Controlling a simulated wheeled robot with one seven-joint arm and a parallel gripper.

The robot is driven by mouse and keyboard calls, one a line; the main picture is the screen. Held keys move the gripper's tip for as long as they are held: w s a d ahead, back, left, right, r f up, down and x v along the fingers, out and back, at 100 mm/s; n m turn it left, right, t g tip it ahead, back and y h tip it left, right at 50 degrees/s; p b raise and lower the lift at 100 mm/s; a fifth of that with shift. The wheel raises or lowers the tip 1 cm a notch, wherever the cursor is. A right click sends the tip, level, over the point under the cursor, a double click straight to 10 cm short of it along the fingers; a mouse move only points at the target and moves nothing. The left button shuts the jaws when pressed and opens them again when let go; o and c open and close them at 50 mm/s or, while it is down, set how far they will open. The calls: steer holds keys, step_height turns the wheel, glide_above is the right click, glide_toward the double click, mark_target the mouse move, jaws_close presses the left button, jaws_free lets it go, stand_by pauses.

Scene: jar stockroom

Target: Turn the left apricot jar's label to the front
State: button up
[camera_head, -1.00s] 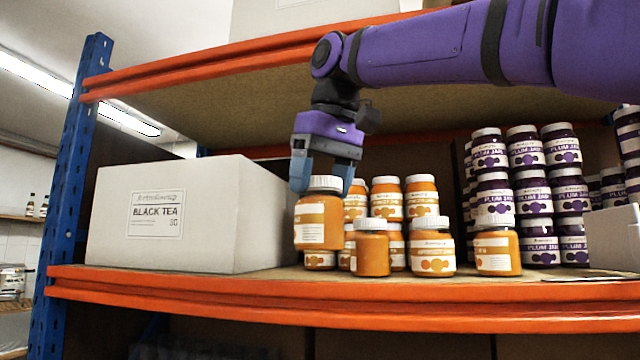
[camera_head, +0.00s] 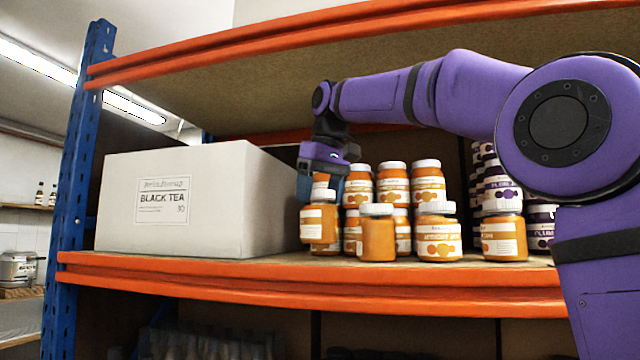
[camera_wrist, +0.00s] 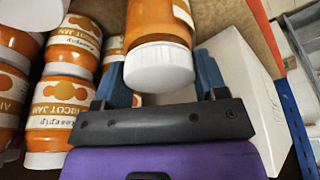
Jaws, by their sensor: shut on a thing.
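The left apricot jar (camera_head: 318,228) is orange with a white lid. My gripper (camera_head: 322,192) is shut on it near the lid, and its bottom appears clear of the shelf. The side facing the head camera shows a white band with small print, not the large name. In the wrist view, a jar (camera_wrist: 155,25) has its lid between my gripper's fingers (camera_wrist: 160,80); its label shows only at one edge. To its right in the head view stand a jar with a bare orange face (camera_head: 378,238), one with its label forward (camera_head: 438,245), and one with its label partly turned (camera_head: 503,240).
Stacked apricot jars (camera_head: 392,185) stand close behind. A white black tea box (camera_head: 200,235) stands at the left. Dark plum jars (camera_head: 497,195) are at the right, partly behind my arm. The orange shelf edge (camera_head: 250,283) runs along the front; the upper shelf (camera_head: 280,95) is overhead.

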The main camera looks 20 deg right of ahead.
mark_target(320, 207)
steer(key=shift+w+d+f, duration=0.1)
steer(key=shift+w+f, duration=0.05)
steer(key=shift+f, duration=1.2)
steer(key=n+y, duration=0.1)
steer(key=n, duration=0.3)
steer(key=n+g+y, duration=0.1)
steer(key=n, duration=0.2)
steer(key=shift+n, duration=0.4)
steer(key=shift+f, duration=0.25)
steer(key=o, duration=1.7)
steer(key=shift+r, duration=0.1)
